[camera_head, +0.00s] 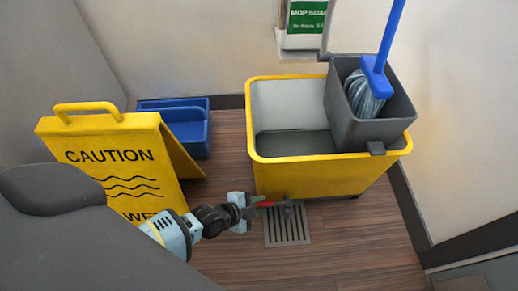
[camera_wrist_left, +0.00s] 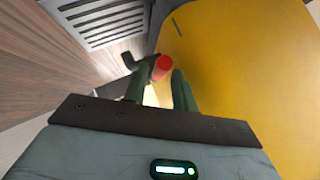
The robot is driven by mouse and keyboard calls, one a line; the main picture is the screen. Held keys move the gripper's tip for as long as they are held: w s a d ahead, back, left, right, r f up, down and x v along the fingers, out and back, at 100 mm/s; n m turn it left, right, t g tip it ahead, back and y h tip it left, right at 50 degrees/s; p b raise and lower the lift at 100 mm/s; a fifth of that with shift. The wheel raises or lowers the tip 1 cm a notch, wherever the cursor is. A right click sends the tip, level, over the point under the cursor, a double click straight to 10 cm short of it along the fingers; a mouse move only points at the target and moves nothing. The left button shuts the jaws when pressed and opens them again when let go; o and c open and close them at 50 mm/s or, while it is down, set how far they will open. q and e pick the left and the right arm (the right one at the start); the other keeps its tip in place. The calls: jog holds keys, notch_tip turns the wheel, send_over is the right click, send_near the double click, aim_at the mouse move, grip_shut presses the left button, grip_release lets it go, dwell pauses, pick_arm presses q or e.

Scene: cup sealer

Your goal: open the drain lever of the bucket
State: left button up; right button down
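The yellow bucket (camera_head: 310,177) stands on the wooden floor by the wall. Its drain lever (camera_head: 266,204) has a red handle low on the front side, beside a grey drain fitting (camera_head: 288,204). In the left wrist view the red handle end (camera_wrist_left: 162,66) shows at the fingertips, against the bucket's yellow wall (camera_wrist_left: 235,70). My left gripper (camera_head: 257,203) is at the handle, its fingers (camera_wrist_left: 160,88) apart with a gap between them. The handle lies in or just beyond this gap; contact cannot be told. My right gripper is not in view.
A floor drain grate (camera_head: 288,226) lies below the fitting. A yellow caution sign (camera_head: 120,158) stands left of my left arm, with a blue bin (camera_head: 185,128) behind it. A grey wringer (camera_head: 345,123) with a blue-handled mop (camera_head: 383,50) sits on the bucket's right end.

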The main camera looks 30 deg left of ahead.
pick_arm(q)
grip_shut()
